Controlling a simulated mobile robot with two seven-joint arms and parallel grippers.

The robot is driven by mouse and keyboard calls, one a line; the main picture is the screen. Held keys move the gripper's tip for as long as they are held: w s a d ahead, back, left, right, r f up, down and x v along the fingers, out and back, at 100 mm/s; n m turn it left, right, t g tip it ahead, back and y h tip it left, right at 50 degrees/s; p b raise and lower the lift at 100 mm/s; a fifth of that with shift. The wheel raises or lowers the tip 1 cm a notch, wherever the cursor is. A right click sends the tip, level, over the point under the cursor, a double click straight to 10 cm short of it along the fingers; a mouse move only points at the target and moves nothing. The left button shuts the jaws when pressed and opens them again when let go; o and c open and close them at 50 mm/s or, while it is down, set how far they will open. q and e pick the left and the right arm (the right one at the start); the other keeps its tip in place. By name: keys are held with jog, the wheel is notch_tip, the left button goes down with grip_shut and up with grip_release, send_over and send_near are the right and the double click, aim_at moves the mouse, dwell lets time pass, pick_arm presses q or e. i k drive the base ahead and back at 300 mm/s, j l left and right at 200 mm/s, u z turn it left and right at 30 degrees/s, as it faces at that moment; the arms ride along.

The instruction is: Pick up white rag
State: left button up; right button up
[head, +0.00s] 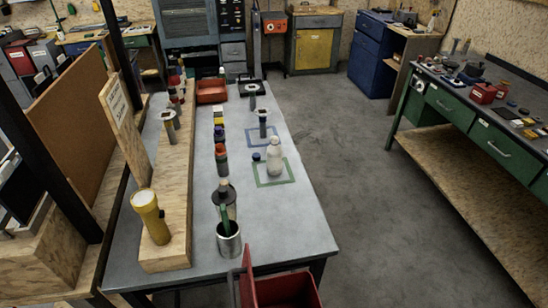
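I cannot make out a white rag anywhere in the head view. Neither of my grippers shows in this view. A grey worktable (300,222) stretches away in front of me. On it a white bottle (275,160) stands upright in a green taped square, with a small blue cap (256,157) beside it.
A yellow flashlight (149,216) stands on a wooden ledge at the left. A metal cup (229,241) is near the front edge, with several cans behind it. A red container (288,291) is below the front edge. Open floor (375,190) separates a green bench (470,123) at right.

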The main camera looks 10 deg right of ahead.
aim_at(217, 111)
jog(key=k, duration=0.15)
jog(key=k+z, duration=0.3)
jog(key=k+l+z, duration=0.1)
jog(key=z, duration=0.2)
jog(key=k+l+z, duration=0.1)
jog(key=z, duration=1.75)
jog(key=i+l, duration=0.15)
jog(key=i, duration=0.55)
jog(key=i+l, duration=0.15)
jog(key=i, duration=0.5)
jog(key=i+j+u, duration=0.1)
jog(key=i+u, duration=0.75)
jog(key=i+l+u, duration=0.1)
jog(key=i+u, duration=0.3)
jog(key=i+j+u, duration=0.15)
jog(key=i+u, duration=0.35)
jog(key=i, duration=0.15)
jog(key=i+l+u, duration=0.1)
jog(key=i+u, duration=0.4)
jog(key=i, duration=0.15)
jog(key=i+u, duration=0.25)
jog(key=i, duration=0.25)
jog(key=i+u, duration=0.25)
jog(key=i, duration=0.25)
jog(key=i+l+u, duration=0.25)
jog(key=i, duration=0.2)
